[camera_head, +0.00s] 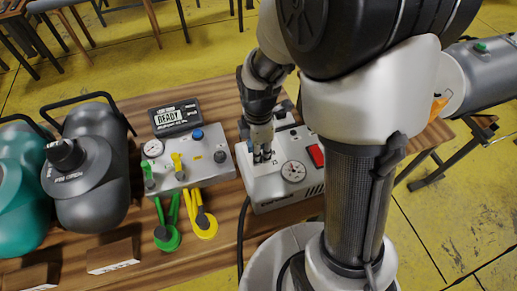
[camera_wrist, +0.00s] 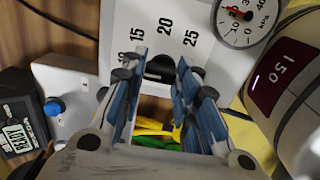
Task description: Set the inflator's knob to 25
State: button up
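The inflator (camera_head: 262,185) is a white box on the wooden table, with a round gauge (camera_head: 293,171) and a red switch (camera_head: 316,155). In the wrist view its face (camera_wrist: 200,57) carries the printed numbers 15, 20 and 25. The black knob (camera_wrist: 162,68) sits below the 20, partly hidden by my fingers, and I cannot tell exactly where it points. My gripper (camera_wrist: 157,82) is open, its two blue-padded fingers on either side of the knob; contact cannot be made out. In the head view my gripper (camera_head: 262,156) points down at the inflator's top and hides the knob.
A grey control box (camera_head: 187,155) with yellow and green levers and a display reading READY stands left of the inflator. Grey (camera_head: 90,170) and teal (camera_head: 20,200) canisters stand further left. A dark cable (camera_head: 241,235) runs down beside the inflator.

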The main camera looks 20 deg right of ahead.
jog(key=c, duration=0.4)
jog(key=shift+c, duration=0.2)
jog(key=shift+m, duration=0.4)
jog(key=m+p, duration=0.2)
jog(key=m, duration=0.2)
jog(key=shift+r+m, duration=0.1)
jog(key=shift+m, duration=0.2)
jog(key=m+p, duration=0.1)
jog(key=m, duration=0.5)
jog(key=shift+s+d+m, duration=0.1)
jog(key=shift+d+m, duration=0.05)
jog(key=shift+m, duration=0.15)
jog(key=m+p, duration=0.1)
jog(key=m, duration=0.5)
jog(key=shift+p, duration=0.3)
jog(key=m, duration=0.5)
jog(key=shift+s+m+p, duration=0.1)
jog(key=shift+m+p, duration=0.25)
jog(key=shift+m, duration=0.05)
